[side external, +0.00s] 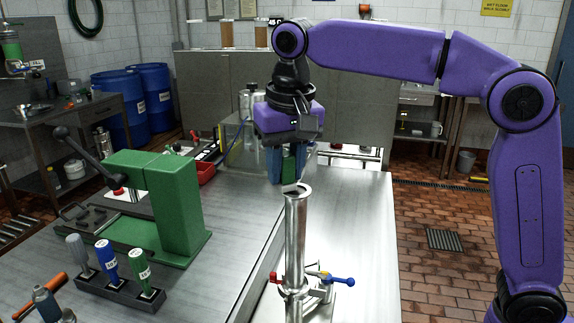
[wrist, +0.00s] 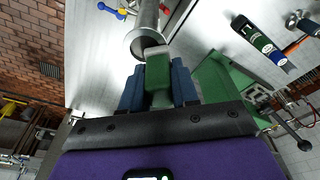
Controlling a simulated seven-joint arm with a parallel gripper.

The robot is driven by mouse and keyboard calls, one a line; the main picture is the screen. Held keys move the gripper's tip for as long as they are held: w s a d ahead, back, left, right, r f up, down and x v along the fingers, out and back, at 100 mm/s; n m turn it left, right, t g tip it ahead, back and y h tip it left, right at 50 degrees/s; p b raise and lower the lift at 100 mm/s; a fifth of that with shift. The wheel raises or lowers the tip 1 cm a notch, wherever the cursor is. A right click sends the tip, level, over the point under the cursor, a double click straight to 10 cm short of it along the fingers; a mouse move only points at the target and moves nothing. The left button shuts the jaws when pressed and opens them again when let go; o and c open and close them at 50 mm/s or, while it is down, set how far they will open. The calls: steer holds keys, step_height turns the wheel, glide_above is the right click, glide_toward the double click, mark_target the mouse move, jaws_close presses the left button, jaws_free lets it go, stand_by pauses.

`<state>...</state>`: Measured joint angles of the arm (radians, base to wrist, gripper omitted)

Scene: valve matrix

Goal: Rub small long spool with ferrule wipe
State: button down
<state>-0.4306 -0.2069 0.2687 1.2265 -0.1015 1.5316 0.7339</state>
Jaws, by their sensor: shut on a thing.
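A tall steel spool (side external: 296,235) stands upright, with an open flanged top end; the top end also shows in the wrist view (wrist: 148,38). My gripper (side external: 287,176) points down just behind and above that end. Its blue fingers are shut on a green-bodied tool, which I take to be the ferrule wipe (wrist: 158,78). The wipe's pale tip lies close to the spool's rim in the wrist view; I cannot tell whether they touch. In the side view the fingers and spool top hide most of the wipe.
Red and blue valve handles (side external: 338,281) stick out low on the spool. A green press (side external: 180,205) with a lever stands left. A dark rack (side external: 120,292) holds grey, blue and green handled tools at front left. The steel table right of the spool (side external: 365,230) is clear.

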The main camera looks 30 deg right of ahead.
steer(key=shift+s+d, duration=1.7)
steer(key=shift+w+a, duration=1.95)
steer(key=shift+w+a+r, duration=0.15)
steer(key=shift+r, duration=3.9)
